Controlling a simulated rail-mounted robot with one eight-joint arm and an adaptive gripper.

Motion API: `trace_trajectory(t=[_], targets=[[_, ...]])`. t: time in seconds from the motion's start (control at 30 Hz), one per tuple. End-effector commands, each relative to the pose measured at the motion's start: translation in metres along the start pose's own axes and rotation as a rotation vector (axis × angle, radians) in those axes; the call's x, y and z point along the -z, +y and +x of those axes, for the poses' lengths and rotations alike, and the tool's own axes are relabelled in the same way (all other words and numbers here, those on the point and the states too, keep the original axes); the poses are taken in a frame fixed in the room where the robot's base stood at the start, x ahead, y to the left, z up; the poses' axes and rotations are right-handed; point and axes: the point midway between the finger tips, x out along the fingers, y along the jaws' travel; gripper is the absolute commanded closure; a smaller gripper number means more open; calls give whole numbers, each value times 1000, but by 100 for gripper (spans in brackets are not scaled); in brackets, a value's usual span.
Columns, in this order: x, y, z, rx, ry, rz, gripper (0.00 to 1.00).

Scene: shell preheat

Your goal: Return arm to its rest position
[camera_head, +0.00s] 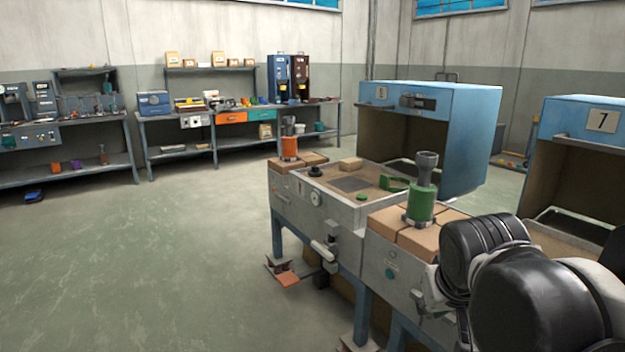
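My arm (535,290) shows at the lower right as black and grey rounded links. It is close to the front of the grey workstation (385,280). My gripper and its fingertips cannot be made out in this view, so I cannot see whether it holds anything. A green cylinder with a dark grey top (422,200) stands upright on tan bricks (390,222) just left of and behind my arm. An orange cylinder with a grey top (289,148) stands upright on other bricks at the far end of the workstation.
Blue open-fronted cabinet 1 (473,135) stands behind the workstation, and a second one, marked 7 (560,120), is at the right edge. Benches (230,108) with tools and boxes line the back wall. The green floor (130,260) at left is largely clear.

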Motion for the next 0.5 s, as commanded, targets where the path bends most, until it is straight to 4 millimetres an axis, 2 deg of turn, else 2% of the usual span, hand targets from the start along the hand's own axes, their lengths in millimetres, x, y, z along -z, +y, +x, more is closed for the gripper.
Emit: trace_trajectory(t=[0.03, 0.2, 0.5], targets=[[-14, -1, -5, 13, 10, 6, 100], [-46, -5, -15, 53, 42, 22, 100], [-86, -12, -22, 99, 84, 42, 100]])
